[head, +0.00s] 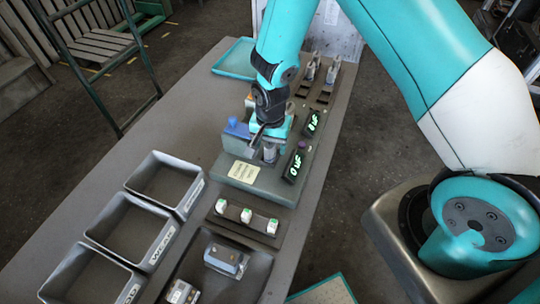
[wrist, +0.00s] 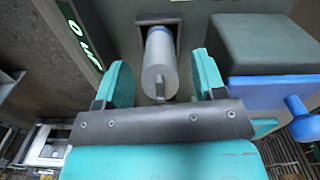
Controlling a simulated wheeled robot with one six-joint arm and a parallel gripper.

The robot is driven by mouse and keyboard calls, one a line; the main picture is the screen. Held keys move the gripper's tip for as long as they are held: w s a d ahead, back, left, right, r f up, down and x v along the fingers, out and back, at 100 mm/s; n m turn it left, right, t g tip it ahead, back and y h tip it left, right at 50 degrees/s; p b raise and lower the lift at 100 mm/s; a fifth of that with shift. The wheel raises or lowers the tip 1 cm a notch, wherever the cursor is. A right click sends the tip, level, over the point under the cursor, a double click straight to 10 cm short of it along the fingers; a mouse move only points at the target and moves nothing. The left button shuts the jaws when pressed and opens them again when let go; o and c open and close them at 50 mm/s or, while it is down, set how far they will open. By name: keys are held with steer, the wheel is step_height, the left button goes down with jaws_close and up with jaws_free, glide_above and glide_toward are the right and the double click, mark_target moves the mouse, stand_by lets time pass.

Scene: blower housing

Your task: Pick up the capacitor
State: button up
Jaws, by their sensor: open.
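The capacitor (wrist: 160,62) is a silver-grey cylinder with a blue band, set in a dark square socket in the wrist view. In the head view, its lower part (head: 270,153) shows under my gripper, on the grey-green test fixture (head: 228,168). My gripper (wrist: 163,78) is open, with one teal finger on each side of the capacitor. A gap shows on both sides in the wrist view, so the fingers look apart from it. In the head view, my gripper (head: 267,134) points down over the fixture and hides the capacitor's upper part.
A blue-handled block (wrist: 270,60) stands close to the right finger in the wrist view. A lit display (head: 294,165) reading 0 uF sits beside the capacitor. Empty grey bins (head: 165,184) and a rack of white-and-green parts (head: 246,216) are nearer. A teal tray (head: 234,57) lies behind.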

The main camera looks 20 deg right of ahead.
steer(key=shift+f, duration=0.8)
steer(key=shift+r, duration=0.15)
steer(key=c, duration=0.9)
